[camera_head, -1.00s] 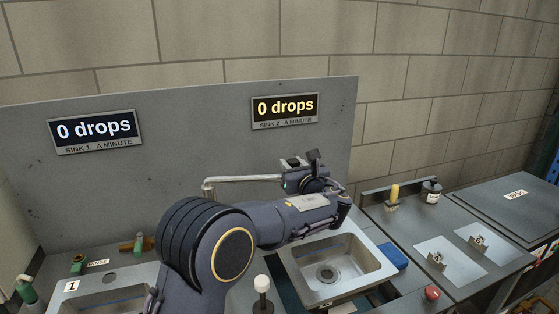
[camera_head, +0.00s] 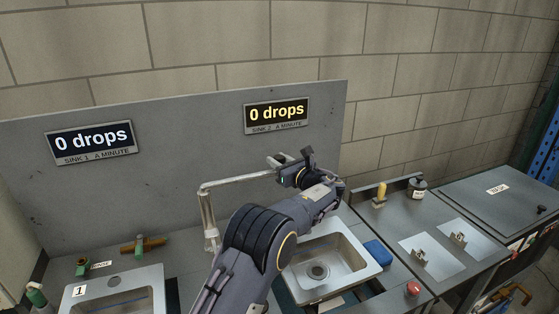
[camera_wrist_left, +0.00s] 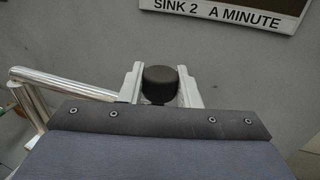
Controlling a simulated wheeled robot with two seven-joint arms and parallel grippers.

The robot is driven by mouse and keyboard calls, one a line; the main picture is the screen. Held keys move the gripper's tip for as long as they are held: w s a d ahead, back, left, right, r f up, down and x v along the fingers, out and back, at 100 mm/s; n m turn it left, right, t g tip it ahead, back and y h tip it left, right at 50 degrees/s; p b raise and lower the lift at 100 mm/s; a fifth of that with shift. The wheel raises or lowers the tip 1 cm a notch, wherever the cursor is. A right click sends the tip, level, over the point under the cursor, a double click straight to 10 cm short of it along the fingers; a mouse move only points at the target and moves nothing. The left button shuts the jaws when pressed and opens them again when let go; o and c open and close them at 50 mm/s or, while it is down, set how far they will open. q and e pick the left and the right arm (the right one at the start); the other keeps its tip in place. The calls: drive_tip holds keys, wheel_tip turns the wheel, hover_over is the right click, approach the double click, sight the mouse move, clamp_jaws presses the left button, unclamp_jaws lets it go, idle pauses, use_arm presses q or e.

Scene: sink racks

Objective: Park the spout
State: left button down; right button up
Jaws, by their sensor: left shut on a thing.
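The spout (camera_head: 237,180) is a metal pipe. It rises from an upright left of sink 2 (camera_head: 365,270) and runs right, along the back panel, to my left gripper. My left gripper (camera_head: 290,161) is at its far end, high behind the sink's basin. In the left wrist view the gripper's two fingers (camera_wrist_left: 160,76) stand either side of a black round knob (camera_wrist_left: 160,88) and are shut on it. The spout's pipe (camera_wrist_left: 70,85) comes in there from the left. My arm hides part of the counter. My right gripper is not in view.
Sink 1 (camera_head: 88,302) is at the lower left, with a brass valve (camera_head: 143,245) behind it. Right of sink 2 are a blue block (camera_head: 378,252), a red button (camera_head: 413,288) and a bench with a yellow-handled item (camera_head: 381,191). The grey panel (camera_head: 180,180) stands close behind.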

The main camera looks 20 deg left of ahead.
use_arm(q)
drive_tip(key=c, duration=1.5)
unclamp_jaws()
drive_tip(key=shift+r, duration=0.25)
drive_tip(key=o, duration=0.4)
drive_tip(key=shift+w+a+f, duration=0.1)
drive_tip(key=shift+w+f, duration=0.1)
drive_tip(key=shift+s, duration=0.1)
drive_tip(key=b+v, duration=0.2)
drive_tip(key=v, duration=0.5)
drive_tip(key=shift+s+d, duration=0.25)
drive_tip(key=shift+d, duration=0.1)
